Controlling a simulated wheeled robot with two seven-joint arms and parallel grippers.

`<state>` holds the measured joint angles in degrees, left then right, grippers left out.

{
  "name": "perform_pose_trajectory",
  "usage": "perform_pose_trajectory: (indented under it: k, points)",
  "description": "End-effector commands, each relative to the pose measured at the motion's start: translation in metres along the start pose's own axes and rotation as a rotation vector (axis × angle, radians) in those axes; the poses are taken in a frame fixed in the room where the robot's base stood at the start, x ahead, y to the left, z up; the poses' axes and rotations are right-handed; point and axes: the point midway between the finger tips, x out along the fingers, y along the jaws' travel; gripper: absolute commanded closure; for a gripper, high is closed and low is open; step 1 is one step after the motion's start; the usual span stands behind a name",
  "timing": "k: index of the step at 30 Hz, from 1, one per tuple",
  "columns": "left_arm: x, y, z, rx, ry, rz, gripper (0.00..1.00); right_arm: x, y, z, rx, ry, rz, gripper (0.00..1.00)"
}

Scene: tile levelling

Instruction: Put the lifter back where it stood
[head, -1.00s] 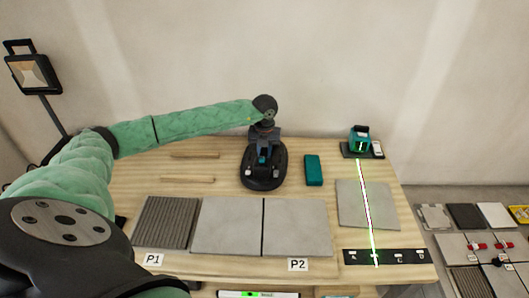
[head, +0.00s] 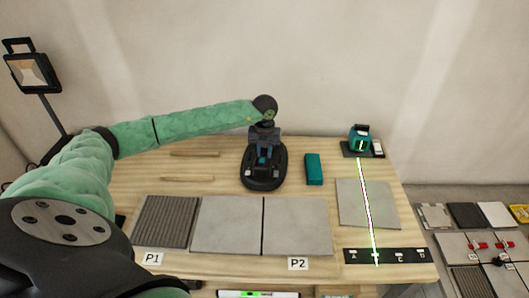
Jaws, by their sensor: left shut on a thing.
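The lifter (head: 264,178) is a dark oval suction pad with a teal and black handle part. It is at the back middle of the wooden bench (head: 225,171), behind the two plain grey tiles. My left gripper (head: 264,147) is above the lifter's upper end and shut on it; the wrist and gripper hide part of the handle. The lifter looks level and seems to rest on the bench, but I cannot tell whether there is a small gap. My right gripper is not in view.
A teal block (head: 313,169) stands close right of the lifter. Two wooden strips (head: 192,154) lie to its left. In front are a ribbed tile (head: 166,221) and plain tiles (head: 227,225). A laser level (head: 360,140) casts a green line over a tilted tile (head: 352,207).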

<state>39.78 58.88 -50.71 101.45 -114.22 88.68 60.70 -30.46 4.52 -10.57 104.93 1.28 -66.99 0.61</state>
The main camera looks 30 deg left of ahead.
Motion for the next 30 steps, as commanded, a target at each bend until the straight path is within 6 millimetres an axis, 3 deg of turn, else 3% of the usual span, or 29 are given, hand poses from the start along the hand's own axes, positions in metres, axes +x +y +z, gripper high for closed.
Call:
perform_pose_trajectory:
  k: [14, 15, 18, 30]
  points:
    - [0.0005, -0.0002, 0.0006, 0.0, -0.002, -0.001, 1.0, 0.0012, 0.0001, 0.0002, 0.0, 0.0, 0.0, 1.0]
    - [0.0005, -0.0002, 0.0006, 0.0, -0.002, -0.001, 0.72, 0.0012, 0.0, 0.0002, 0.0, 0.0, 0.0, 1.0]
    - [0.0007, -0.0002, 0.0005, 0.0, -0.001, -0.001, 0.53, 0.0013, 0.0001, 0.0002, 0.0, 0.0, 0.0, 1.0]
    - [0.0025, 0.0001, -0.0003, 0.0, 0.001, 0.001, 0.53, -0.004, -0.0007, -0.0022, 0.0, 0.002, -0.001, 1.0]
